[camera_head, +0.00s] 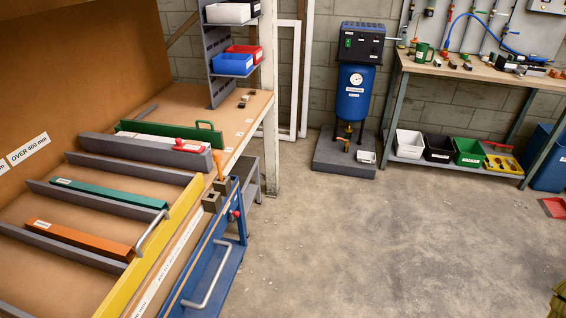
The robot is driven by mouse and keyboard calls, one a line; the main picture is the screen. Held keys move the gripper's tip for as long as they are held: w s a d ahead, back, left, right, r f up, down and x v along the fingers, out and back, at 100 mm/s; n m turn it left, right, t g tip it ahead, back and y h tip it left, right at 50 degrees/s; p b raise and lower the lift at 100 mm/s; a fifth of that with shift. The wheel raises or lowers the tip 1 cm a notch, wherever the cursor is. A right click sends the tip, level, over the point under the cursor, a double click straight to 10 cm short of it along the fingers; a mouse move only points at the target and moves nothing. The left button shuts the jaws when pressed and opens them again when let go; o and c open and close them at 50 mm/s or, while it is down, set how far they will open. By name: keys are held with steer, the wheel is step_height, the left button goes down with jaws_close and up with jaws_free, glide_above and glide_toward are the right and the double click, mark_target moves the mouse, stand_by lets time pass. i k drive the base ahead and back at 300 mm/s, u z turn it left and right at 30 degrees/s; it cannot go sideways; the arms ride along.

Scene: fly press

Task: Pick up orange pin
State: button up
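A small upright orange piece (219,165), pin-like in shape, shows at the far right corner of the yellow-fronted drawer (176,223), near some small dark blocks (212,202). It is too small to tell what it rests on. A long orange bar (77,239) with a white label lies in the drawer between grey dividers. I cannot tell from its label whether it is called a pin.
A blue tank (354,93) stands at the back. A workbench (480,72) with bins below is at right. The concrete floor (390,245) is mostly clear.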

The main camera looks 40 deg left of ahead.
mark_target(217, 156)
steer(key=z, duration=0.8)
steer(key=i, duration=1.55)
steer(key=u, duration=3.65)
